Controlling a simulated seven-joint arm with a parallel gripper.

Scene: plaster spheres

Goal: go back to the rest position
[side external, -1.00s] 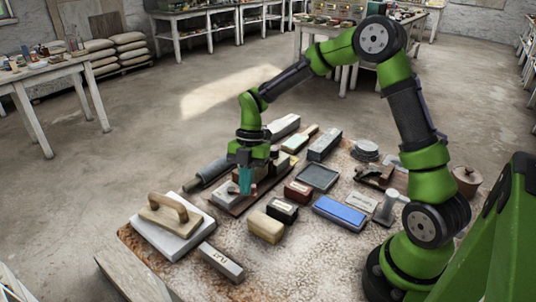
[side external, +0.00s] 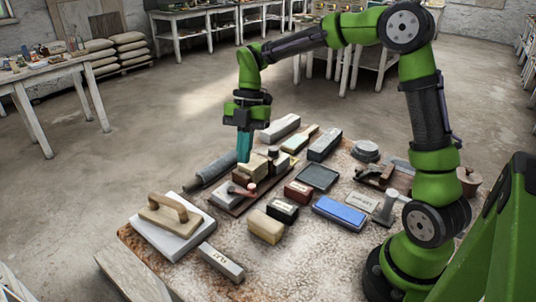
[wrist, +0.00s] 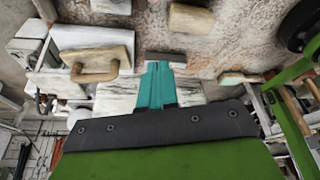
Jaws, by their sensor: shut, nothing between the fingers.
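My gripper (side external: 244,146) points down above the left part of the worktable (side external: 300,262), with its teal fingers together and nothing between them. Its tips are above and just left of a tan block (side external: 250,167) on a dark wooden board. In the wrist view the teal fingers (wrist: 157,86) show closed in the middle, and the tips partly cover what lies behind them. My arm arches over the table from the right.
A wooden-handled float (side external: 172,215) lies on a pale slab at the front left. A grey bar (side external: 221,262), a tan block (side external: 265,227), a blue stone (side external: 340,213) and a dark tray (side external: 318,177) lie on the table. The air around my gripper is clear.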

